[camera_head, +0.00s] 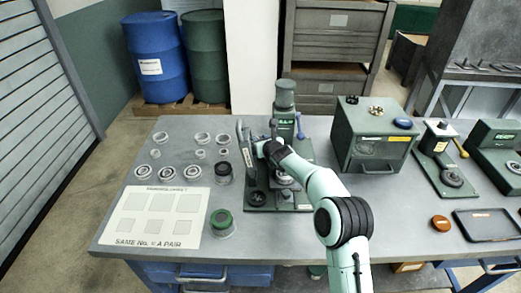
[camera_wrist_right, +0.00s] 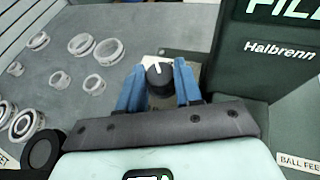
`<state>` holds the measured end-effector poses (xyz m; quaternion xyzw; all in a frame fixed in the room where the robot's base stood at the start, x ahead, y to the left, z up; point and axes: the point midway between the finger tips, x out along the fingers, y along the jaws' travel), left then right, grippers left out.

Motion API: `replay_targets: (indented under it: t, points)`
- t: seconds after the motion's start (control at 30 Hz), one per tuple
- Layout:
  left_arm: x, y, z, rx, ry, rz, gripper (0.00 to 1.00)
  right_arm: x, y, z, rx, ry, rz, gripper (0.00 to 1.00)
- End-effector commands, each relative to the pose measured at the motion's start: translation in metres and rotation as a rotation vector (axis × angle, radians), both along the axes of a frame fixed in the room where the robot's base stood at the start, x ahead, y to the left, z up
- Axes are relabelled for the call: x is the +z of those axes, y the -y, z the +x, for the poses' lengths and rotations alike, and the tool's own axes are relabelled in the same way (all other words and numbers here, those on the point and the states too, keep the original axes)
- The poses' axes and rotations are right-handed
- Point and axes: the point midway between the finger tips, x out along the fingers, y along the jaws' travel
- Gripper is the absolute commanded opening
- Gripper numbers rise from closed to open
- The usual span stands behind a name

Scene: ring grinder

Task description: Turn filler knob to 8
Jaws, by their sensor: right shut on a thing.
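The filler knob (camera_wrist_right: 160,80) is a small black dial with a white pointer mark. In the right wrist view the mark points up and slightly left. A pale plate lies behind it, and I cannot read any numbers there. My right gripper (camera_wrist_right: 158,88) has its blue fingers on both sides of the knob, shut on it. In the head view the right gripper (camera_head: 265,147) is at the green machine (camera_head: 285,100) in the middle of the table, and the knob is hidden. White lettering starting "FIL" shows on a green housing (camera_wrist_right: 270,50) right of the knob. My left gripper is out of view.
Several metal rings (camera_head: 166,171) lie left of the machine, by a white sheet with outlined squares (camera_head: 131,213). A green-lidded jar (camera_head: 221,222) stands near the front. A green cabinet (camera_head: 368,145) is close on the right. The table front between jar and arm is clear.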

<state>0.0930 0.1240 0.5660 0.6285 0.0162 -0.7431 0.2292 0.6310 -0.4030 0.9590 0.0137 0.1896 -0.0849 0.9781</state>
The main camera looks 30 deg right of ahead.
Motion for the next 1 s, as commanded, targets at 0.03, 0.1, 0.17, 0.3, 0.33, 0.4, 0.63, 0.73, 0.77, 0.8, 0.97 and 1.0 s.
replay_targets:
  t: [0.03,0.1,0.17,0.3,0.33,0.4,0.63,0.73,0.77,0.8,0.97,1.0]
  points:
    - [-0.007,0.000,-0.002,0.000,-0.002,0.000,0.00,-0.016,0.000,-0.003,-0.009,-0.031,0.002,0.04]
    - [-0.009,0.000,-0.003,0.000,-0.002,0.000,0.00,-0.013,0.000,-0.003,-0.016,-0.030,0.004,0.04]
    - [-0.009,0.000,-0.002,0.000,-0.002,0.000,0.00,-0.011,0.000,-0.002,-0.019,-0.028,0.006,0.04]
    - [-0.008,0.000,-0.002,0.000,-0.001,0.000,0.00,-0.009,0.000,-0.002,-0.019,-0.027,0.007,0.04]
    - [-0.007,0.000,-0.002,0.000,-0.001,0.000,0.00,-0.009,0.000,-0.002,-0.019,-0.027,0.007,0.04]
    - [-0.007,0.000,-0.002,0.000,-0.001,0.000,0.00,-0.009,0.000,-0.002,-0.019,-0.027,0.007,0.04]
    - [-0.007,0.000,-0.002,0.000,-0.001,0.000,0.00,-0.007,-0.001,-0.001,-0.018,-0.023,0.008,0.60]
    - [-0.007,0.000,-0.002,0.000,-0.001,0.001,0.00,-0.005,-0.002,-0.001,-0.016,-0.020,0.008,0.60]
    - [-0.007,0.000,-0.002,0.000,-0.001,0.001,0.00,-0.005,-0.002,-0.001,-0.016,-0.019,0.008,0.60]
    - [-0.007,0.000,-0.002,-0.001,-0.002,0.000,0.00,-0.004,-0.002,-0.001,-0.016,-0.018,0.008,0.60]
    - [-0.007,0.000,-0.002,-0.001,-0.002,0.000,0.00,-0.002,-0.002,-0.001,-0.016,-0.014,0.007,0.60]
    - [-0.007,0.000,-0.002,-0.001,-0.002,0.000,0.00,-0.002,-0.002,0.000,-0.016,-0.013,0.007,0.60]
